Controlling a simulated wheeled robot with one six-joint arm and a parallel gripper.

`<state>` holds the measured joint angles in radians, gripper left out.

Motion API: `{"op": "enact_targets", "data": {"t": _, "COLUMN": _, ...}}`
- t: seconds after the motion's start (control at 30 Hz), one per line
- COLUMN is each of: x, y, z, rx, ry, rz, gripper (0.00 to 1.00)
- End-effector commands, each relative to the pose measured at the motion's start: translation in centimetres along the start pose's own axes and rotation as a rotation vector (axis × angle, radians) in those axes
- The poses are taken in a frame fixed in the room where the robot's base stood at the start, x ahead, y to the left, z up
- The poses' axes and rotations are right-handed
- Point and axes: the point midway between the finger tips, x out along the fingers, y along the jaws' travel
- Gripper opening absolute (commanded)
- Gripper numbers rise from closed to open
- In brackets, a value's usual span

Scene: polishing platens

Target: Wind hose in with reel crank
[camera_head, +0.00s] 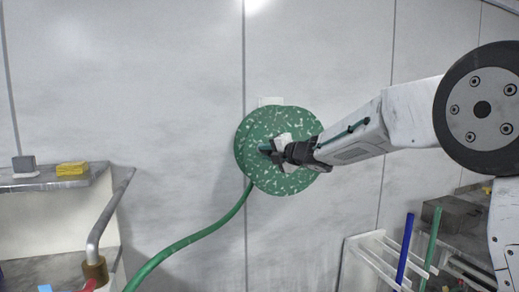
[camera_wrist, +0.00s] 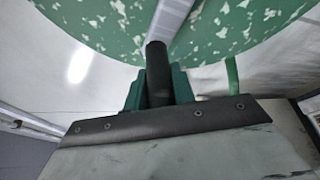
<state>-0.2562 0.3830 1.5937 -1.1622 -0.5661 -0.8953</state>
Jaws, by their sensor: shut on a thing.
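The hose reel (camera_head: 255,168) is a round green disc with pale flecks, mounted on the wall in the middle of the head view. Its speckled face fills the top of the wrist view (camera_wrist: 105,22). A green hose (camera_head: 188,243) hangs from the reel's lower left and runs down to the bottom edge. My gripper (camera_head: 272,149) is in front of the reel's face, near its middle. In the wrist view my gripper (camera_wrist: 158,85) is shut on the dark crank handle (camera_wrist: 156,58). A light crank arm (camera_wrist: 168,18) runs up from it across the disc.
A shelf (camera_head: 60,181) on the left holds a yellow sponge (camera_head: 72,168) and a grey block (camera_head: 24,164). A bent metal pipe (camera_head: 105,215) stands beside it. At lower right are a white rack (camera_head: 372,262) and blue (camera_head: 405,250) and green (camera_head: 432,247) rods.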

Motion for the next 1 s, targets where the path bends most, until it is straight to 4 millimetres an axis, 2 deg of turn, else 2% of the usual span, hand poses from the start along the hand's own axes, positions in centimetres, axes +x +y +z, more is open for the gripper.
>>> {"op": "enact_targets", "data": {"t": 0.2, "x": -0.52, "y": -0.96, "z": 0.84, "rx": -0.029, "ry": -0.013, "rz": -0.021, "gripper": 0.0}}
{"op": "enact_targets", "data": {"t": 0.6, "x": -0.6, "y": -1.06, "z": 0.97, "rx": -0.032, "ry": -0.015, "rz": -0.023, "gripper": 0.0}}
{"op": "enact_targets", "data": {"t": 0.63, "x": -0.6, "y": -1.06, "z": 0.97, "rx": -0.032, "ry": -0.015, "rz": -0.023, "gripper": 0.31}}
{"op": "enact_targets", "data": {"t": 0.7, "x": -0.59, "y": -1.03, "z": 0.95, "rx": -0.032, "ry": -0.015, "rz": -0.023, "gripper": 0.47}}
{"op": "enact_targets", "data": {"t": 1.0, "x": -0.7, "y": -0.86, "z": 0.82, "rx": -0.033, "ry": -0.013, "rz": -0.02, "gripper": 0.47}}
